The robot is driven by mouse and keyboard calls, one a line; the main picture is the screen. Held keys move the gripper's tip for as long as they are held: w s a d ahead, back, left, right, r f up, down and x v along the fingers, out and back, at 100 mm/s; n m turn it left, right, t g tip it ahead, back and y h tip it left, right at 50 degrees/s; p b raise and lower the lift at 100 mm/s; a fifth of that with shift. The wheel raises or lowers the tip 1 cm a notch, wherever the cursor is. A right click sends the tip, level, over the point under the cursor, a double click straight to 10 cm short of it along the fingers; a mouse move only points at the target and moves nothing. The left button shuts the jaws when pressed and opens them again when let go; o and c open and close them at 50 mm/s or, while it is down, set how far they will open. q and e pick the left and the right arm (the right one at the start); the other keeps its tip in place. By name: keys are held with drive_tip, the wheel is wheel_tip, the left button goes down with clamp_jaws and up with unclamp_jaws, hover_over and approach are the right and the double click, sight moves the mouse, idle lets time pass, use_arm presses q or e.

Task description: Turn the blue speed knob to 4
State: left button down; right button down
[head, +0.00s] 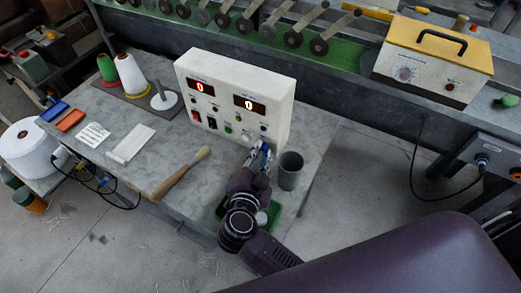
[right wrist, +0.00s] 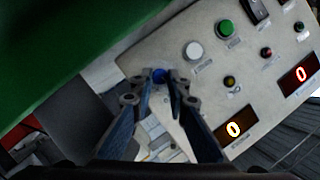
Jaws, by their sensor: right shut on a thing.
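The white control box (head: 225,90) stands on the grey table with two lit displays, each reading 0. The blue speed knob (right wrist: 159,76) is on its front panel and shows between my right fingertips in the right wrist view. My right gripper (head: 262,150) reaches the lower right of the panel, and it also shows in the right wrist view (right wrist: 160,80). Its fingers are shut on the blue knob. The knob's pointer and scale are too small or hidden to read. My left gripper is not in view.
A grey cup (head: 290,171) stands close to the right of my right gripper. A wooden-handled brush (head: 178,174) lies left of it. A green tray (head: 262,217) is partly under my arm. Thread cones (head: 130,74) stand at the back left.

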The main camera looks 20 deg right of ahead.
drive_tip(key=shift+f+m+t, duration=0.1)
drive_tip(key=shift+m+t, duration=0.2)
drive_tip(key=shift+m, duration=0.1)
idle(0.3)
drive_tip(key=c, duration=1.8)
unclamp_jaws()
drive_tip(key=shift+s, duration=0.1)
drive_tip(key=shift+c, duration=0.2)
drive_tip(key=v, duration=1.2)
drive_tip(key=shift+d, duration=0.1)
drive_tip(key=shift+c, duration=0.2)
